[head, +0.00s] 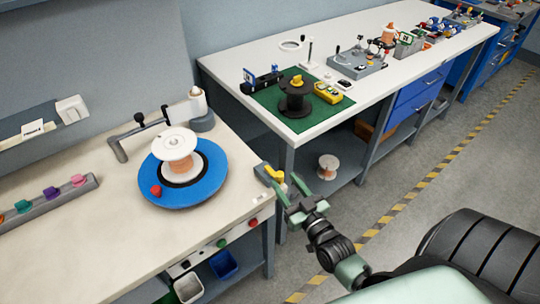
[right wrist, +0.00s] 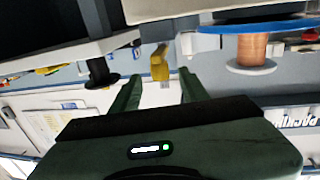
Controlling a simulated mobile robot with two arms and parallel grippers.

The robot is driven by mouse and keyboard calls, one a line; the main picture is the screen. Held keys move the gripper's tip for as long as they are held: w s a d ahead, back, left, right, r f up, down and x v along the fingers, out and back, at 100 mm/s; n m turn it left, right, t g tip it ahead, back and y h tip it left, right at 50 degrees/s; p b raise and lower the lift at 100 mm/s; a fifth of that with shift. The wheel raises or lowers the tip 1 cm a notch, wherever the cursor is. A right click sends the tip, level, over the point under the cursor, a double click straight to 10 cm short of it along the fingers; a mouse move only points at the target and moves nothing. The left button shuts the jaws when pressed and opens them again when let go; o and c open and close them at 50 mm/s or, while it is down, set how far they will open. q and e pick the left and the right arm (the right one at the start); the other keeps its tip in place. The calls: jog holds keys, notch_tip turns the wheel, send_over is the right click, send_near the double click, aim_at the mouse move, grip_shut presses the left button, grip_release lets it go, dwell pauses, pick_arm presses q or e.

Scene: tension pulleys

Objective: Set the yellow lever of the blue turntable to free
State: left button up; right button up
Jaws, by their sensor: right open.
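The blue turntable (head: 212,186) lies on the near-left workbench and carries a white spool with copper-coloured winding (head: 180,165). The yellow lever (head: 274,172) is at the right edge of this bench, beside the turntable. It also shows in the right wrist view as a yellow block (right wrist: 160,65). My right gripper (head: 280,179) is open and empty, close to the lever. In the right wrist view its green fingertips (right wrist: 160,78) lie to either side of the lever in the picture. I cannot tell whether they touch it. My left gripper is not in view.
A red knob (head: 156,190) sits on the turntable. A grey crank arm (head: 128,140) stands behind it. Buttons (head: 222,243) line the bench front. A second bench (head: 340,118) holds a green mat (head: 290,122) with a black spool. Striped floor (head: 400,202) is open at right.

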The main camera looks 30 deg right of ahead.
aim_at(278, 172)
jog(key=shift+w+r, duration=0.2)
jog(key=shift+w, duration=0.25)
jog(key=w, duration=0.2)
jog(key=w+p, duration=0.1)
jog(key=w, duration=0.2)
jog(key=shift+d+f, duration=0.15)
jog(key=shift+d, duration=0.05)
jog(key=shift+w, duration=0.45)
grip_shut()
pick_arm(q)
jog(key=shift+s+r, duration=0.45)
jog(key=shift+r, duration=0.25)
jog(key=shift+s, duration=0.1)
pick_arm(e)
jog(key=shift+f, duration=0.1)
